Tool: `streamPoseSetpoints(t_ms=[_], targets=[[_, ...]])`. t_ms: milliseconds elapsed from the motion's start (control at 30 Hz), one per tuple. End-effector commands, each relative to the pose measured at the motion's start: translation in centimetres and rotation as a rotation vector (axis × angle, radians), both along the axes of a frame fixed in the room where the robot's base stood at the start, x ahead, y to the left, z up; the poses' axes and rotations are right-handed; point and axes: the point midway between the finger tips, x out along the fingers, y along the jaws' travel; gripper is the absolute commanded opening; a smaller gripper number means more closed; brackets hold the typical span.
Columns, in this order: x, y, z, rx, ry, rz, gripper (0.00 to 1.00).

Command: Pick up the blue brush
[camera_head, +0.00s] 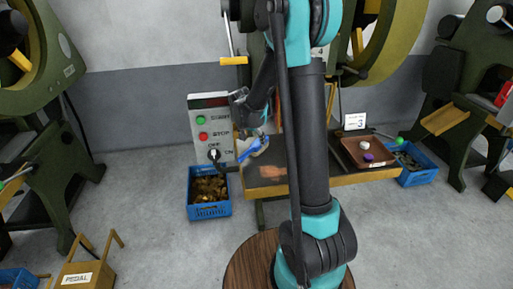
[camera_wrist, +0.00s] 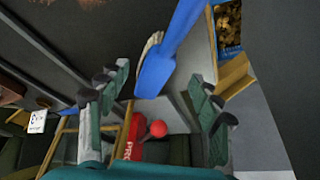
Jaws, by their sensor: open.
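The blue brush (camera_head: 252,150) shows as a small blue shape just below the end of my arm, by the front left of the press's bench. In the wrist view the brush (camera_wrist: 168,62) is close and large, slanting down from the top edge, with pale bristles at its left side. My gripper (camera_wrist: 160,98) is open, its two teal fingers apart on either side of the brush's lower end. I cannot tell whether either finger touches it. In the head view my gripper (camera_head: 247,130) is small and partly mixed with the brush.
A control box (camera_head: 210,125) with green and red buttons stands left of my gripper, above a blue crate (camera_head: 209,211) of copper pieces. The bench carries a brown tray (camera_head: 370,160) at right. A round wooden stool top (camera_head: 248,265) is near the front.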

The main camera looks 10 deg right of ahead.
Motion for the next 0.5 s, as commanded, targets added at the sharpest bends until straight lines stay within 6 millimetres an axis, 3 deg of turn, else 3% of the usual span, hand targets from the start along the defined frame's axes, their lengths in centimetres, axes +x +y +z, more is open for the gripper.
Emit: streamPoseSetpoints(t_ms=[233,500], targets=[[0.5,-0.3,-1.3,0.000,0.000,-0.001,0.65],[1.5,-1.0,-4.3,0.001,-0.001,0.000,0.65]])
